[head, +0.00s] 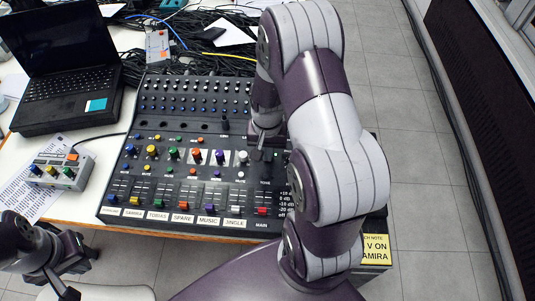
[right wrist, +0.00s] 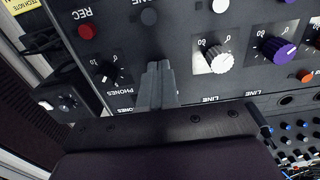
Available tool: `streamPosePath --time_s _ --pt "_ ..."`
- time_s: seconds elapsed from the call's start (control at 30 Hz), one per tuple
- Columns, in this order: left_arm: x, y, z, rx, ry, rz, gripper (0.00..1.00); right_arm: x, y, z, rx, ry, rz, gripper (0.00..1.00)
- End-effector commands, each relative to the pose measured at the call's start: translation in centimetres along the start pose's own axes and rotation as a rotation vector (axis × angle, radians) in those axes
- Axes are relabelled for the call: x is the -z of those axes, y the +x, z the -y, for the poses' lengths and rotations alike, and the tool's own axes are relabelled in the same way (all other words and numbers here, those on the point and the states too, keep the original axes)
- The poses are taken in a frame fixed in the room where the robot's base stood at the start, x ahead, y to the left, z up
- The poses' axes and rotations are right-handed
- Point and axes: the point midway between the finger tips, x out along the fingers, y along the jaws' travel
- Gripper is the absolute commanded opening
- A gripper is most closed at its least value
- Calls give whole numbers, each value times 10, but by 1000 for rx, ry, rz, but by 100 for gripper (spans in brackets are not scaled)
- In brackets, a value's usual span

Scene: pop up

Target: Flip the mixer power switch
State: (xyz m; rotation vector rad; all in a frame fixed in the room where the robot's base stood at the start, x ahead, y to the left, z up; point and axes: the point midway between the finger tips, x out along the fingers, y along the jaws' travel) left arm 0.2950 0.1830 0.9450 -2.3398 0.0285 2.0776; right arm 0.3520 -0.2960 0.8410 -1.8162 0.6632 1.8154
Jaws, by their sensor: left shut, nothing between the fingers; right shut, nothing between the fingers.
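The black mixer (head: 180,180) lies on the white table in the head view, with rows of coloured knobs and faders. Its panel (right wrist: 125,30) fills much of the right wrist view. My right gripper (head: 263,155) is shut and empty over the mixer's right part. In the right wrist view its closed fingertips (right wrist: 158,68) are over the panel between the PHONES knob (right wrist: 106,72) and a white LINE knob (right wrist: 216,58). I cannot clearly pick out the power switch; my right arm hides the mixer's right edge. My left gripper (head: 80,252) is shut and empty at the lower left.
An open laptop (head: 68,85) stands at the back left. A small grey box with coloured knobs (head: 62,170) lies left of the mixer. Cables (head: 200,50) clutter the table behind it. A yellow note (head: 376,249) shows at the right. Open floor (head: 425,180) lies beyond it.

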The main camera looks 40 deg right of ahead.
Motion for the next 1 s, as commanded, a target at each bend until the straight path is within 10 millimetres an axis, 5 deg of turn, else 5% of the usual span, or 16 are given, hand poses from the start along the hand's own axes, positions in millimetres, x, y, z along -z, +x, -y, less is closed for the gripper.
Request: streamPosePath --time_s 0.17,0.73,1.0 --pt "1 -6 0 0 0 0 0 0 -5 0 0 0 0 0" --pt "8 -68 0 0 0 0 0 0 -68 0 0 0 0 0" --pt "8 -68 0 0 0 0 0 0 -69 0 0 0 0 0"
